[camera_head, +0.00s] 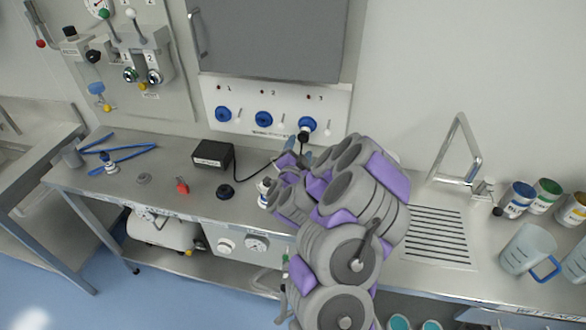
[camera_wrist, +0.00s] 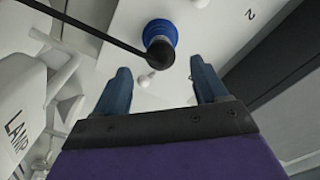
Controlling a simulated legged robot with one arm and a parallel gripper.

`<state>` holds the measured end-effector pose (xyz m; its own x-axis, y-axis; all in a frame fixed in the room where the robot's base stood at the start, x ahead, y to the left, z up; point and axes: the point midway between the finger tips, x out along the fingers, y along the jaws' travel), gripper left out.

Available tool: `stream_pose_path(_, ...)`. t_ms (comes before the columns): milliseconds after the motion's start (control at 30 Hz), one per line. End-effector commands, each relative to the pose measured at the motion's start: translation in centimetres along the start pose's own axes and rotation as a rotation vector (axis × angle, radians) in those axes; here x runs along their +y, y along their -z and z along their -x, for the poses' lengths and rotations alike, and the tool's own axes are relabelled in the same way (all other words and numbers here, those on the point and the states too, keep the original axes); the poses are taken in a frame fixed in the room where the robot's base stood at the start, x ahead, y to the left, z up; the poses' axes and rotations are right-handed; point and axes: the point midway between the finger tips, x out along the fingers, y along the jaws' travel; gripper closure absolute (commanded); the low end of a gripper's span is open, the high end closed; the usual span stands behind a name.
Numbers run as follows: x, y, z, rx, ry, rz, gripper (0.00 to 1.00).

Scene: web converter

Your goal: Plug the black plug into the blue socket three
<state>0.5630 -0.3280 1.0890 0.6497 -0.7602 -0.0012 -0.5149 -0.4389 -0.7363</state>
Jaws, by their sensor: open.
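The blue socket three (camera_head: 307,124) is the rightmost of three blue sockets on the white wall panel. The black plug (camera_head: 304,137) is at its front, with its cable leading down and left. In the head view my arm hides much of the gripper.
A black box (camera_head: 213,154) with the cable stands on the steel bench. A dark round piece (camera_head: 225,191), a red item (camera_head: 182,186) and blue tongs (camera_head: 125,156) lie to the left. A white bottle marked LAMP (camera_wrist: 22,115) is close on the left in the wrist view.

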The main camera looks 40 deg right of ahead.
Motion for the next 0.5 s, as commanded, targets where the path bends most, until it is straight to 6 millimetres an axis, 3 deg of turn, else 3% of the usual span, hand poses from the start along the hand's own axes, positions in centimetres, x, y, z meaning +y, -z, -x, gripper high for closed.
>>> stream_pose_path(500, -0.1, 0.0, 4.5, -0.007, -0.011, 0.003, 0.28)
